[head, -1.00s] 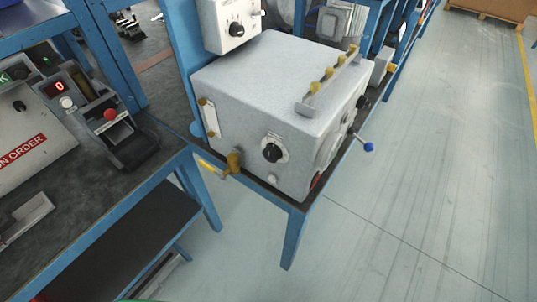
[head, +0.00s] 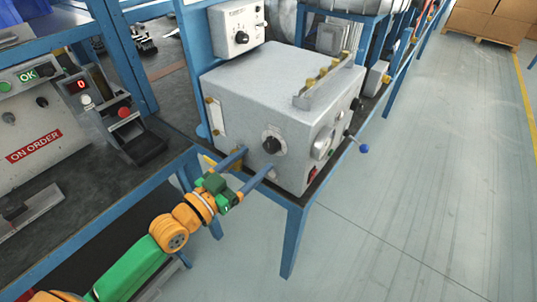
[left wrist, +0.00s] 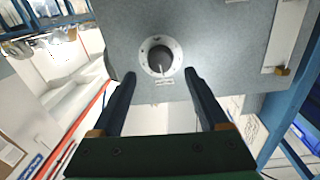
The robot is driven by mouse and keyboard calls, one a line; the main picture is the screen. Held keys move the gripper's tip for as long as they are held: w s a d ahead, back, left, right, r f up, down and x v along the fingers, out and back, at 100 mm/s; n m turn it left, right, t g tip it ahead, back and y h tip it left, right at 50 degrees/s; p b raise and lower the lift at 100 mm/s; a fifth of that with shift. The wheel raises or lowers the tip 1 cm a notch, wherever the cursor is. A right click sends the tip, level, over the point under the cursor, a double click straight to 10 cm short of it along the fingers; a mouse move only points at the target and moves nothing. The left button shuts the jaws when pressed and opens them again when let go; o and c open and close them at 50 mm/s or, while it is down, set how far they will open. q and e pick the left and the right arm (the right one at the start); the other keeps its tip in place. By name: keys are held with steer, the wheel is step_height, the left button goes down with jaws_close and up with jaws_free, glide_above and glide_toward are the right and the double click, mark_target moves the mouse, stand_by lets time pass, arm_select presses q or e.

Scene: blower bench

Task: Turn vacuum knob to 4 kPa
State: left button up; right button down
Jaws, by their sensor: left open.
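A black round knob with a white dial (head: 271,144) is on the front of the large grey box (head: 262,82). The left wrist view shows this knob (left wrist: 160,60) facing me, with a small label under it too small to read. A second black knob (head: 241,37) is on a smaller white box (head: 236,26) above. I cannot read which is labelled vacuum. My left gripper (head: 257,160) is open and empty, its two fingers pointing at the lower knob. In the left wrist view the fingertips (left wrist: 160,74) are spread either side of the knob, apart from it.
A blue-tipped lever (head: 364,149) sticks out right. The bench at left holds a control panel with a red button (head: 124,113).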

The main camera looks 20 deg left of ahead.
mark_target(268, 149)
arm_select(q)
steer(key=x, duration=0.4)
steer(key=shift+w+d, duration=0.1)
steer(key=shift+w, duration=0.2)
steer(key=shift+c, duration=0.2)
jaws_close()
steer(key=n+p, duration=0.1)
steer(key=n, duration=0.2)
steer(key=shift+n, duration=0.4)
steer(key=shift+f+n, duration=0.15)
steer(key=shift+n, duration=1.75)
steer(key=shift+n+p, duration=0.3)
